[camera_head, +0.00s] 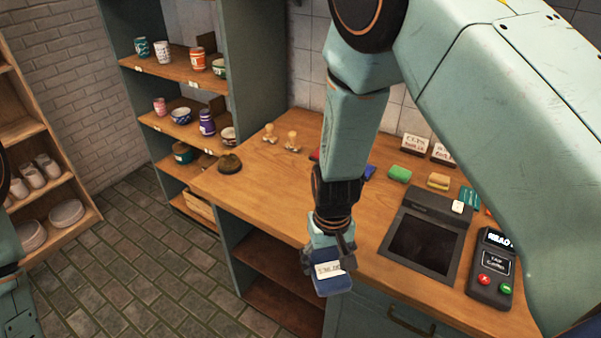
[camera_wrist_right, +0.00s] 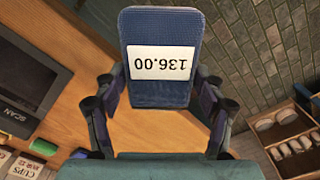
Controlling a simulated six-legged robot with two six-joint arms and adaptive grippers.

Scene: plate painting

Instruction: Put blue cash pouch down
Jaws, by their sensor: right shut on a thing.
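The blue cash pouch (camera_head: 334,286) has a white label; in the right wrist view the pouch (camera_wrist_right: 160,90) shows the label upside down, reading 136.00. My right gripper (camera_head: 328,262) is shut on the pouch, with a finger on each side of it in the right wrist view (camera_wrist_right: 158,100). In the head view the pouch hangs at the front edge of the wooden counter (camera_head: 235,184). I cannot tell its height above the counter. My left gripper is not in view; only part of my left arm shows at the left edge.
A dark scanner panel (camera_head: 424,246) and a card terminal (camera_head: 492,268) stand right of the pouch. The counter's left part is mostly clear. Shelves (camera_head: 180,128) hold cups and bowls.

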